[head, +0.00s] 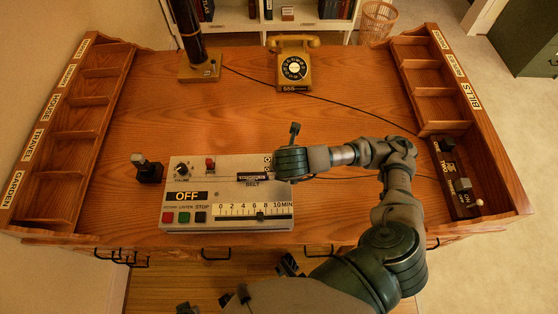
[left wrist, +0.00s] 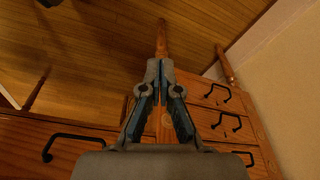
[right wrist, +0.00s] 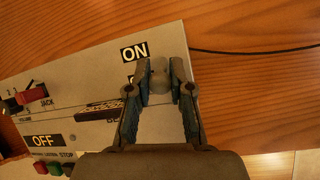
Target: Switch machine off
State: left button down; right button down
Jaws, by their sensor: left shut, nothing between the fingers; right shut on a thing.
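The machine is a pale grey panel box (head: 225,221) on the desk. It bears a black OFF label (head: 187,196) with red, green and dark buttons below it, and a slider scale. In the right wrist view an ON label (right wrist: 134,52) lies left of a rounded grey switch knob (right wrist: 158,68); a lower label there is partly hidden. My right gripper (right wrist: 160,74) is shut on this knob at the machine's right end. In the head view the hand covers the knob. My left gripper (left wrist: 160,78) is shut and empty, in front of the desk's drawers.
A yellow dial telephone (head: 293,68) and a dark upright cylinder on a wooden base (head: 200,72) stand at the back. Labelled wooden racks line the left (head: 70,150) and right (head: 425,75) edges. A small dark stand (head: 149,172) sits left of the machine. The desk's middle is clear.

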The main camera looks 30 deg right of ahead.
pick_arm(q)
jog(key=shift+s+r, duration=0.15)
jog(key=shift+r, duration=0.35)
pick_arm(e)
jog(key=shift+s+f, duration=0.1)
jog(key=shift+f, duration=0.05)
jog(key=c, duration=1)
grip_release()
jog(key=shift+r, duration=0.55)
notch_tip(320, 180, up, 9)
jog(key=shift+f, duration=0.1)
